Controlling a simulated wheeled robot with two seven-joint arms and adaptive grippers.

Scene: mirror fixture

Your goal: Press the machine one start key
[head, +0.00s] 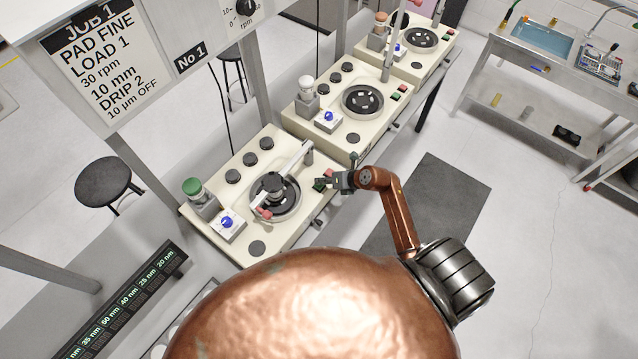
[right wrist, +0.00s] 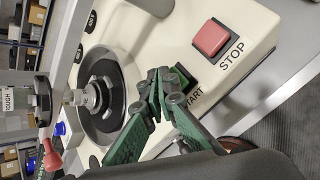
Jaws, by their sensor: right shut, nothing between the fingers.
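Machine one (head: 232,240) is the nearest of the cream machines, by the "No 1" sign (head: 190,57). Its green start key (right wrist: 203,79) lies beside the printed word START, partly hidden by my right gripper in the right wrist view. The red square stop key (right wrist: 211,38) is next to it. My right gripper (right wrist: 162,78) is shut and empty, its fingertips just left of the start key in the picture. I cannot tell whether they touch the panel or key. In the head view my right gripper (head: 334,182) is at the machine's right edge, over the keys. My left gripper is not in view.
The round plate (head: 287,207) with an arm over it is left of the keys. A green-topped bottle (head: 197,194) stands at the machine's left corner. Two similar machines stand behind (head: 335,127) (head: 408,60). A dark mat (head: 440,205) lies on open floor to the right.

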